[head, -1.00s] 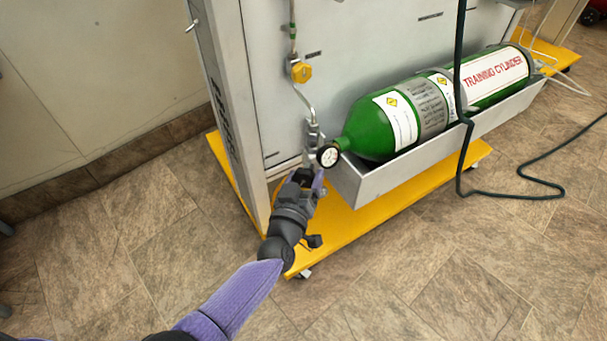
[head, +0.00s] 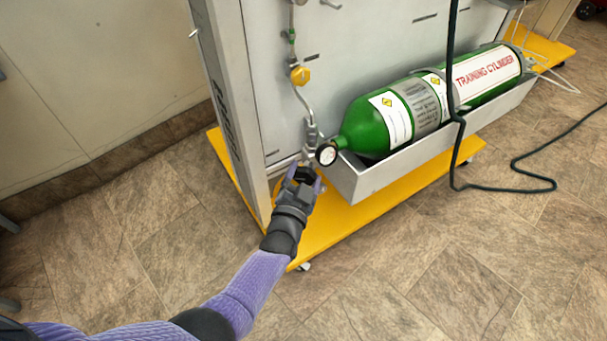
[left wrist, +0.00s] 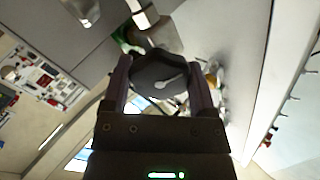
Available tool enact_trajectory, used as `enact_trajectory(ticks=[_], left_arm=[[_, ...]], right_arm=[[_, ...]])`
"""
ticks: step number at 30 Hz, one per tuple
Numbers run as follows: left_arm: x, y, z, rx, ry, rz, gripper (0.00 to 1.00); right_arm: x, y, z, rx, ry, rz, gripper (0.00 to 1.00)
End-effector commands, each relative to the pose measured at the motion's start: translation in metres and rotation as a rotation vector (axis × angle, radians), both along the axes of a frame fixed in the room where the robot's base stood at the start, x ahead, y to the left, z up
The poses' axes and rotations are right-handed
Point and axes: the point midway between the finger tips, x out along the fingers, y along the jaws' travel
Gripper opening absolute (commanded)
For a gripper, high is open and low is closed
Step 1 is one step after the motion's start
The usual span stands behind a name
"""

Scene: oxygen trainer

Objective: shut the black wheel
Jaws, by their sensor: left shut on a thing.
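The black wheel (left wrist: 160,72) shows in the left wrist view as a dark many-sided knob with a pale mark on its face. My left gripper (left wrist: 160,90) is shut on it, with one finger on each side. In the head view my left gripper (head: 305,180) is low at the near end of the green cylinder (head: 380,125), just below the round pressure gauge (head: 327,154). There the wheel is mostly hidden by my gripper. My right gripper is not in view.
The cylinder lies in a grey tray (head: 420,149) on a yellow wheeled base (head: 330,228). A yellow knob (head: 300,75) sits on the pipe above. A grey upright post (head: 228,110) stands left of my gripper. A dark hose (head: 453,90) hangs before the cylinder.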

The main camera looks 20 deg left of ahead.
Motion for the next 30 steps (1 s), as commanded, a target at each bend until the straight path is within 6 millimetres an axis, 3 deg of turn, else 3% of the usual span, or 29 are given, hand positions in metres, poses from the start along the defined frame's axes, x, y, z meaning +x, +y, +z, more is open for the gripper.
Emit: enact_trajectory(ticks=[30], left_arm=[[-0.0003,-0.0007,-0.0016,0.96,0.07,-0.001,0.15]], right_arm=[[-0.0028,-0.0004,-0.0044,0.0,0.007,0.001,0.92]])
